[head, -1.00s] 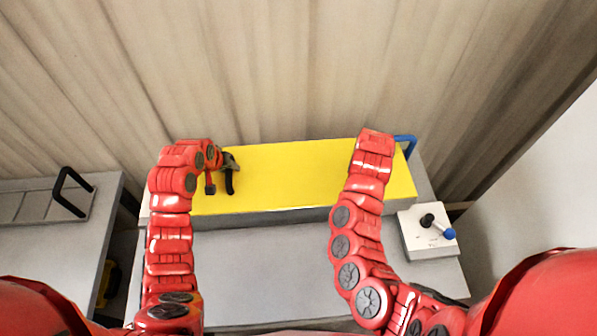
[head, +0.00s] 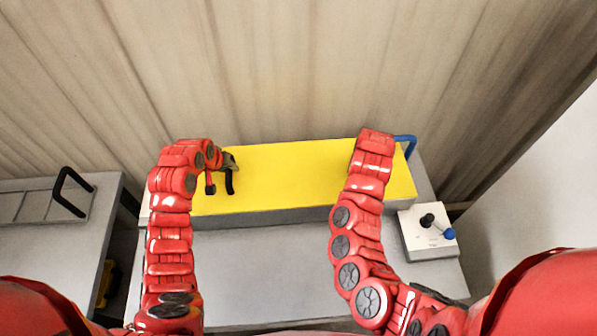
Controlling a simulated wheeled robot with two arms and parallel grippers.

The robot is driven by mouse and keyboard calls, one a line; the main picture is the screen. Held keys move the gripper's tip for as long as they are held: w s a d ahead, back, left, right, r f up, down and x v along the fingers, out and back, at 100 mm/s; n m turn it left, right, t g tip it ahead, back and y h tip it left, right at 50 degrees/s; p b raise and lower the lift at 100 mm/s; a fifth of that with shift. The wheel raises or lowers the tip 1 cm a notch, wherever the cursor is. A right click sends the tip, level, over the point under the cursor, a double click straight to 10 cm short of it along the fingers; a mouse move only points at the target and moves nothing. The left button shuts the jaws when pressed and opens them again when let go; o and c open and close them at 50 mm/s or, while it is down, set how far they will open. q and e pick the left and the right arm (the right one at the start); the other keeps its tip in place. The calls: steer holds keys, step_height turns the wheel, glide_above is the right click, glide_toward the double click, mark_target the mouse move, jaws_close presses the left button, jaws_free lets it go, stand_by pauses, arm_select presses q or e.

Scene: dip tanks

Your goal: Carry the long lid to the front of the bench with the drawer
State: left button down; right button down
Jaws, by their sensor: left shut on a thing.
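The long lid (head: 285,170) has a yellow top and a grey front side. It lies across the back of a grey bench (head: 265,270). A blue handle (head: 406,142) shows at its right end. My left gripper (head: 221,186) is at the left part of the lid and shut on it. Dark parts there overlap, and the exact grip is hard to see. My right arm reaches over the right part of the lid. Its wrist hides the right gripper and part of the blue handle. I see no drawer.
A white control box (head: 422,243) with a black and blue lever stands at the bench's right edge. Another grey bench (head: 50,265) with a black handle (head: 62,190) is on the left, across a dark gap. A corrugated wall (head: 290,70) is close behind. The bench front is clear.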

arm_select(q)
steer(key=shift+r, duration=0.1)
stand_by(0.6)
